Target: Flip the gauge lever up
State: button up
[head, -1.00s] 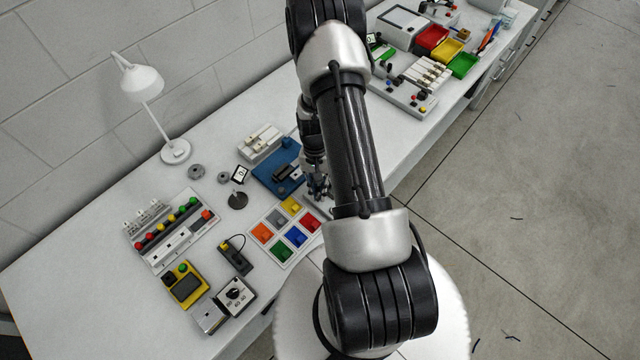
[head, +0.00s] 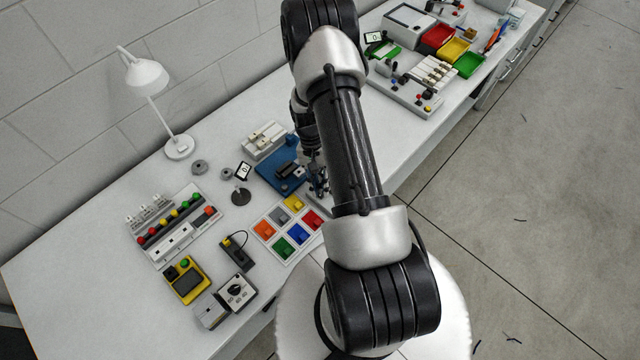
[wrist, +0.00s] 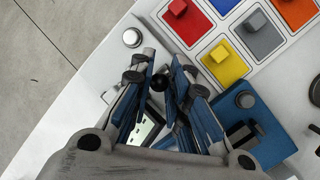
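My gripper (wrist: 166,62) is pointed down at the bench's near edge, with its blue-padded fingers apart. Between and just beyond the fingertips is a dark round knob (wrist: 157,81), probably the gauge lever's end; I cannot tell whether a finger touches it. Under the fingers a pale panel with a dark-framed display (wrist: 143,128) is partly hidden, so the lever's angle does not show. In the head view my gripper (head: 317,181) is partly hidden by my arm, above a light base (head: 321,203) at the edge.
A tray of coloured square blocks (wrist: 292,43) lies close by, and a blue fixture (wrist: 262,125) is beside the fingers. A silver button (wrist: 132,37) stands near the edge. In the head view a lamp (head: 147,78) stands at the back. Floor is open beyond the edge.

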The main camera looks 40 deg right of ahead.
jog(key=o, duration=0.4)
jog(key=shift+r, duration=0.1)
jog(key=v, duration=1.1)
jog(key=shift+w+d+r, duration=0.1)
jog(key=shift+w+r, duration=0.05)
jog(key=shift+r, duration=0.25)
jog(key=shift+c, duration=0.3)
